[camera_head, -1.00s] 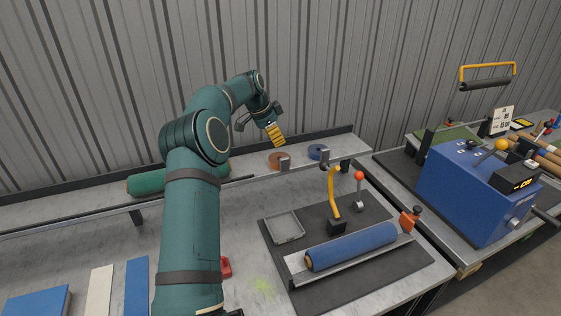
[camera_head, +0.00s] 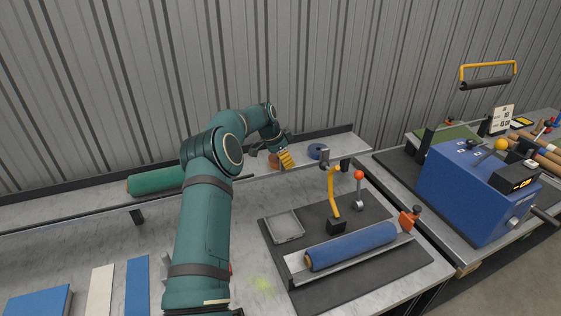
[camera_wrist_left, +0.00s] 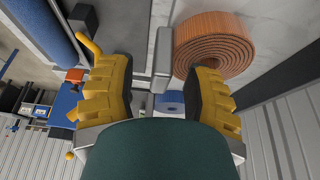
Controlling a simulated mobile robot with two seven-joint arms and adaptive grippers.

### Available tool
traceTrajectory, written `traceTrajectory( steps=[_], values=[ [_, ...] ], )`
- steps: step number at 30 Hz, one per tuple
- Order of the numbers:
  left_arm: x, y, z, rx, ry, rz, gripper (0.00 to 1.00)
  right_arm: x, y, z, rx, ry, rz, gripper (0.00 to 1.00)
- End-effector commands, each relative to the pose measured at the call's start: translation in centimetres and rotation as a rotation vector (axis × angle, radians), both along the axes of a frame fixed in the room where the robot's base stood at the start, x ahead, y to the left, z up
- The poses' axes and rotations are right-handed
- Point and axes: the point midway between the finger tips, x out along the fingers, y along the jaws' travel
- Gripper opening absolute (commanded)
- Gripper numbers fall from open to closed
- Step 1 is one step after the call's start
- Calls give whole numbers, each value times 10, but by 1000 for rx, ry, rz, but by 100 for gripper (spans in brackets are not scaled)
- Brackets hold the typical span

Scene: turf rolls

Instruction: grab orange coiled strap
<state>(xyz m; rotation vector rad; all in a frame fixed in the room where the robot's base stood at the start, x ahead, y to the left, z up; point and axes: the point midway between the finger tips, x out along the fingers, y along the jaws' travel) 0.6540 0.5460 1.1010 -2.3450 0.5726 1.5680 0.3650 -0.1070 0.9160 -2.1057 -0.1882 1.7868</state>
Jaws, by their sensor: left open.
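The orange coiled strap (camera_wrist_left: 215,45) lies on the raised shelf. In the left wrist view it shows large at the top, just beyond one yellow finger and partly covered by it. In the head view only a small part of the strap (camera_head: 273,160) shows behind my left gripper (camera_head: 280,160). My left gripper, seen in the wrist view (camera_wrist_left: 158,95), is open, and nothing is held between its yellow ridged fingers. The strap is not centred between the fingers; whether a finger touches it I cannot tell. My right gripper is not in view.
A blue coiled strap (camera_head: 318,152) lies to the right on the shelf (camera_head: 240,172). A green roll (camera_head: 155,181) is on the left. A grey bracket (camera_wrist_left: 163,58) stands close by the orange strap. The corrugated wall (camera_head: 330,60) rises behind the shelf.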

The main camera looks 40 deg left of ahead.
Motion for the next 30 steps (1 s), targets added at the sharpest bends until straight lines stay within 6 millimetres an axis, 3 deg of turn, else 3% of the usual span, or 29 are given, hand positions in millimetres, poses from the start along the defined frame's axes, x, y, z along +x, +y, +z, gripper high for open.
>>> traceTrajectory(
  steps=[3, 4, 8, 23, 26, 30],
  values=[
    [0, 0, 1, 1, 0, 0, 50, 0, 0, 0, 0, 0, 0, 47],
    [0, 0, 1, 1, 0, 0, 46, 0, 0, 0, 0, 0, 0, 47],
    [0, 0, 1, 1, 0, 0, 0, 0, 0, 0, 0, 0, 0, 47],
    [0, 0, 1, 0, 0, 0, 0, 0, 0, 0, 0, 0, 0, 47],
    [0, 0, 8, 1, -1, -1, 0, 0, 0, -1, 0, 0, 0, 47],
    [1, 0, 31, 3, -5, 0, 0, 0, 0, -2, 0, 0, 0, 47]
  ],
)
